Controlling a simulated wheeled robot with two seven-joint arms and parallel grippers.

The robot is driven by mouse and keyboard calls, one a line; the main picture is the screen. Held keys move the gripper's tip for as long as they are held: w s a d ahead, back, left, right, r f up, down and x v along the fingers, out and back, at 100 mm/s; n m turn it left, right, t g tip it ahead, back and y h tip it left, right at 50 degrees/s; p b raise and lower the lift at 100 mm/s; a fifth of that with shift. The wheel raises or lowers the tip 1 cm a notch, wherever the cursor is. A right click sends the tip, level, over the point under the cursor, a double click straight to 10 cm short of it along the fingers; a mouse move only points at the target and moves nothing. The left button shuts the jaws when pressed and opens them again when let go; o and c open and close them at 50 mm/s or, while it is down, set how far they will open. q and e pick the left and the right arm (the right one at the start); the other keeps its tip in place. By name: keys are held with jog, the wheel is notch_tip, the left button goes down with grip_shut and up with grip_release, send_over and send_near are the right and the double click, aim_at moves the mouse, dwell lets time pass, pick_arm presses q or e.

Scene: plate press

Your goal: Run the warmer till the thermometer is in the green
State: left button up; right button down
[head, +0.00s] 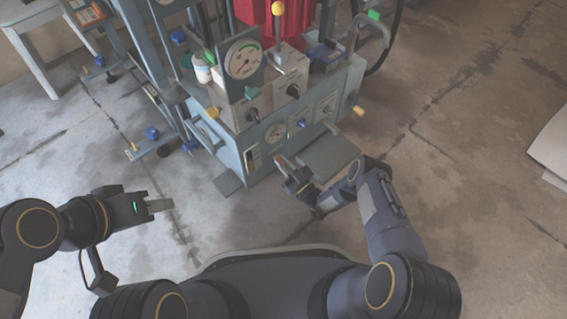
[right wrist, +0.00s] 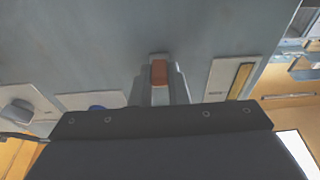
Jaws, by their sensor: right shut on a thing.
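My right gripper (head: 283,164) is low at the front face of the blue-grey press (head: 231,150). In the right wrist view its fingers (right wrist: 160,85) are shut on a small red-brown switch or handle (right wrist: 159,73) by the grey panel. A pale plate with a yellow strip (right wrist: 241,80) sits to its right; I cannot tell if it is the thermometer. A large round dial (head: 243,60) with green and red marks stands on top of the press. A smaller dial (head: 276,132) is on the front. My left gripper (head: 160,205) is over bare floor, away from the press; its jaw opening is unclear.
A grey shelf plate (head: 328,157) juts from the press's front, right of my right gripper. Yellow-tipped handles (head: 357,110) and blue knobs (head: 152,133) stick out around the press.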

jog(key=c, duration=1.4)
grip_release()
jog(key=r+p+v, duration=0.1)
jog(key=p+v, duration=0.1)
jog(key=v, duration=0.6)
jog(key=r+p+v, duration=0.1)
jog(key=p+v, duration=0.1)
jog(key=v, duration=0.6)
jog(key=shift+s+d+r, duration=0.25)
jog(key=shift+s+d, duration=0.1)
jog(key=shift+s, duration=0.2)
